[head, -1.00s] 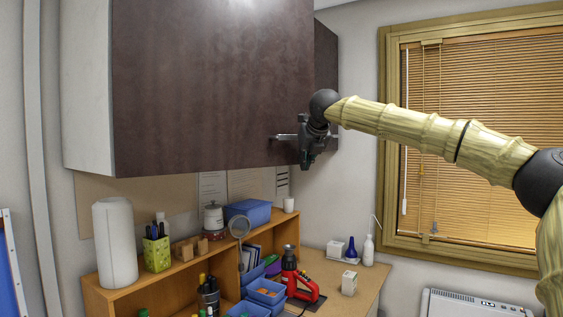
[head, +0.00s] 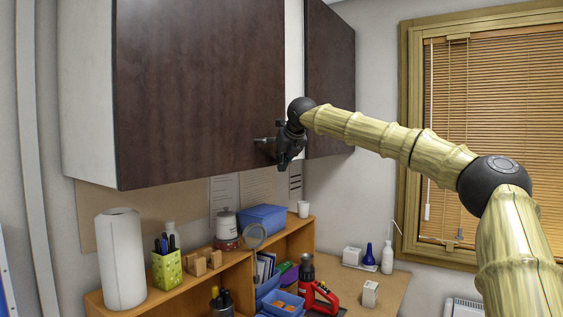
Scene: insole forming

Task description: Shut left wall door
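The left wall door (head: 200,85) is the dark brown panel on the left part of the white wall cabinet (head: 87,110). It stands close to the line of the cabinet front. A white strip (head: 294,50) shows between its right edge and the right wall door (head: 330,80). I cannot tell whether the left door is fully flush. My gripper (head: 268,146) is at the lower right corner of the left door, over its handle area, and hides the handle. It looks in contact, but the fingers are too small and dark to tell open from shut.
Below the cabinet, a wooden shelf (head: 138,296) holds a paper roll (head: 122,258), a green pen cup (head: 167,268) and blue bins (head: 262,217). A red tool (head: 318,298) stands on the desk (head: 395,285). A window with blinds (head: 500,130) is at the right.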

